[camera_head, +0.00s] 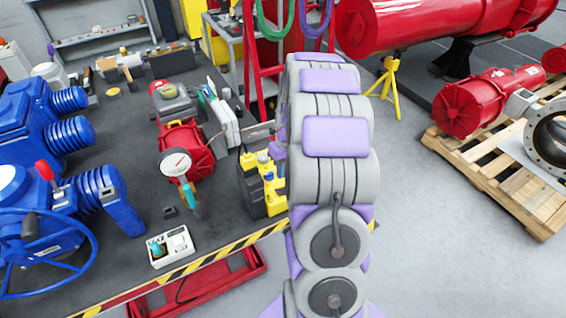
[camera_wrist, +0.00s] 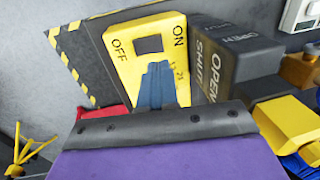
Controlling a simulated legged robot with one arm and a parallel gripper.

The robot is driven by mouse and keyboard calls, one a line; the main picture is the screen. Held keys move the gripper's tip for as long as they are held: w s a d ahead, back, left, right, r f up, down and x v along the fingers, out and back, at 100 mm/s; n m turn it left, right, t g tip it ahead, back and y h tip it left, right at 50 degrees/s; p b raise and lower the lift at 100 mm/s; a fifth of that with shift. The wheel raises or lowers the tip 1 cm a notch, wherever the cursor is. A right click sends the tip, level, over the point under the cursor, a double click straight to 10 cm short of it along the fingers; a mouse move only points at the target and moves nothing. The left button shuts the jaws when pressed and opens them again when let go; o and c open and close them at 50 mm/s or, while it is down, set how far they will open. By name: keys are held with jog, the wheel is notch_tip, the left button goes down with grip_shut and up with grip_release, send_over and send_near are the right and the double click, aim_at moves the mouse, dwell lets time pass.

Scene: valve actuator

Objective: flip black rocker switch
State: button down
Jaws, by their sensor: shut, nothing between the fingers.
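In the wrist view, the black rocker switch (camera_wrist: 148,44) sits in a yellow panel (camera_wrist: 122,66) marked OFF on its left and ON on its right. My gripper (camera_wrist: 158,66) is shut and empty, its blue-grey fingers over the lower part of the panel. The fingertips are just below the switch in the picture; I cannot tell whether they touch the panel. In the head view, a yellow and black unit (camera_head: 273,192) stands at the table's right edge beside my arm. The switch cannot be made out there, and my arm hides most of my gripper.
A dark box (camera_wrist: 238,62) marked OPEN and SHUT adjoins the panel's right side. Yellow parts (camera_wrist: 287,122) lie lower right. On the table (camera_head: 120,165) are a blue actuator (camera_head: 105,195), a red device (camera_head: 185,150) and a white switch box (camera_head: 170,246).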

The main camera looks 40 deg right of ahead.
aim_at(279, 191)
jog(key=f, duration=0.6)
jog(key=shift+a+b, duration=0.3)
jog(key=shift+b, duration=0.1)
jog(key=shift+w+a+f, duration=0.1)
jog(key=shift+a+f, duration=0.15)
jog(key=shift+f, duration=0.2)
jog(key=shift+f, duration=0.15)
jog(key=shift+d, duration=0.15)
jog(key=shift+d+r, duration=0.2)
jog(key=shift+d, duration=0.4)
jog(key=shift+r, duration=0.1)
